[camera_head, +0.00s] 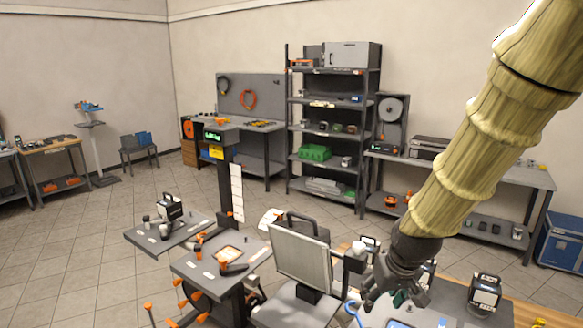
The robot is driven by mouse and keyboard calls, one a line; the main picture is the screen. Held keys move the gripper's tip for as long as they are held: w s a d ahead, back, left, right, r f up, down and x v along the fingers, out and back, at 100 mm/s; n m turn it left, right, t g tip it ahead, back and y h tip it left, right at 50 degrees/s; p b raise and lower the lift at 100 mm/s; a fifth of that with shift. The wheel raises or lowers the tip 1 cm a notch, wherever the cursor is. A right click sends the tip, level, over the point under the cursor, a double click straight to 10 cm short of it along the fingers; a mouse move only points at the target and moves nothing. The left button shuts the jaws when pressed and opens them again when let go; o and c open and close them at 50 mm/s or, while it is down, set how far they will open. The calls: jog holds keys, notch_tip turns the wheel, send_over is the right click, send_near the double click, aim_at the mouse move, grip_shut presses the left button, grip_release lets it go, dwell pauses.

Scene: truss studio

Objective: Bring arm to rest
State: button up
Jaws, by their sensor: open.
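My arm (478,120) comes down from the upper right of the head view, in pale yellow-green segments. My gripper (397,290) is dark and hangs at its lower end, pointing down over the near worktable. Its fingers look spread and I see nothing held between them. A small teal spot (399,298) shows by the fingers, and I cannot tell what it is. The gripper hides part of the table and the things behind it.
Below stand the grey worktable (450,298), a black box with a white label (485,293), a panel with a handle (301,256) and workstations with orange parts (228,253). Shelves (330,138) and benches line the back wall. Tiled floor (80,240) is clear at left.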

jog(key=s+f+m+g, duration=0.1)
jog(key=s+f, duration=0.4)
jog(key=f, duration=0.7)
jog(key=s+f+g, duration=0.1)
jog(key=s+f, duration=0.3)
jog(key=f, duration=0.8)
jog(key=s+d+f+m+g, duration=0.1)
jog(key=s+f, duration=0.7)
jog(key=s, duration=0.3)
jog(key=s+d+f+g, duration=0.1)
jog(key=s+f, duration=0.8)
jog(key=s, duration=0.3)
notch_tip(320, 180, down, 9)
jog(key=b, duration=0.9)
jog(key=shift+w+r+h, duration=0.15)
jog(key=shift+w+h, duration=0.05)
jog(key=shift+h, duration=0.2)
jog(key=shift+d, duration=0.1)
